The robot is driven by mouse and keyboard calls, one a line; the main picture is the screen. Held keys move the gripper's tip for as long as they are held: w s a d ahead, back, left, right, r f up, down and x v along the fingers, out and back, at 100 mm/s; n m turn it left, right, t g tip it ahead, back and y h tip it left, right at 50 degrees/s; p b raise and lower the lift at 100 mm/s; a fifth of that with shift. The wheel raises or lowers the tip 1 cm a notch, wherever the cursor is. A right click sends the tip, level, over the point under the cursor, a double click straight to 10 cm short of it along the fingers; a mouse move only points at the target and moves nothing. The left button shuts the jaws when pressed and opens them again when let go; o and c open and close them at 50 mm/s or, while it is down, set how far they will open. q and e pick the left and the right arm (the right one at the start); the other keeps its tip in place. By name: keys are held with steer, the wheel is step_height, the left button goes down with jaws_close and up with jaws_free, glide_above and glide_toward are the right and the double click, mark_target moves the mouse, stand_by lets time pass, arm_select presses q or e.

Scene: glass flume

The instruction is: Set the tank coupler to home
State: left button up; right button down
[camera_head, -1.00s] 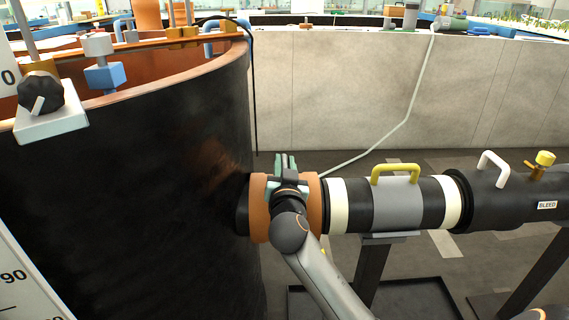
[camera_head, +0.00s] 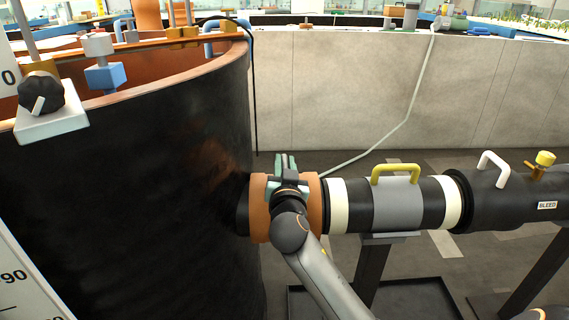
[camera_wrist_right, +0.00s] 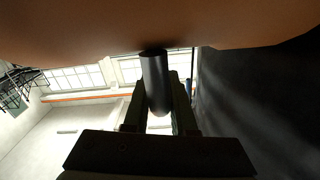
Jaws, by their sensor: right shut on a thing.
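The tank coupler is an orange-brown collar (camera_head: 259,208) around the black pipe stub beside the big black tank (camera_head: 130,190). It also fills the top of the right wrist view (camera_wrist_right: 110,25). A dark round peg (camera_wrist_right: 155,78) sticks out of it there. My right gripper (camera_head: 286,168) is at the collar's top and front in the head view, its arm covering the collar's middle. In the wrist view its two fingers are on either side of the peg, shut on it. The collar's far side is hidden. My left gripper is not in view.
Right of the collar, a grey pipe section (camera_head: 397,208) has a yellow handle (camera_head: 395,170) and cream bands. A black pipe (camera_head: 505,205) marked BLEED continues right. A black knob (camera_head: 40,94) sits at the tank rim. A pale wall (camera_head: 340,95) stands behind.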

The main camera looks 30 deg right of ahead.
mark_target(308, 175)
steer(key=s+d, duration=0.1)
steer(key=s+d+p, duration=0.1)
steer(key=d, duration=0.2)
steer(key=shift+s+d+r, duration=0.1)
steer(key=shift+s+d, duration=0.25)
steer(key=shift+s, duration=0.05)
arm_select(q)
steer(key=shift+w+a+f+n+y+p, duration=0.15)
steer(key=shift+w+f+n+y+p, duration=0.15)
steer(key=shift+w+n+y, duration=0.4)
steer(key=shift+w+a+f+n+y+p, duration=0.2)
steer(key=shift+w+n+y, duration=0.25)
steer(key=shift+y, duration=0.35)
arm_select(e)
steer(key=shift+s+d, duration=0.5)
steer(key=shift+d, duration=0.35)
steer(key=shift+s+d, duration=0.45)
steer(key=shift+d, duration=0.35)
steer(key=c, duration=0.8)
jaws_free()
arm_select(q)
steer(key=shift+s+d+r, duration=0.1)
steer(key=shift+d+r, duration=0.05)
arm_select(e)
steer(key=shift+o, duration=0.2)
steer(key=shift+a, duration=0.1)
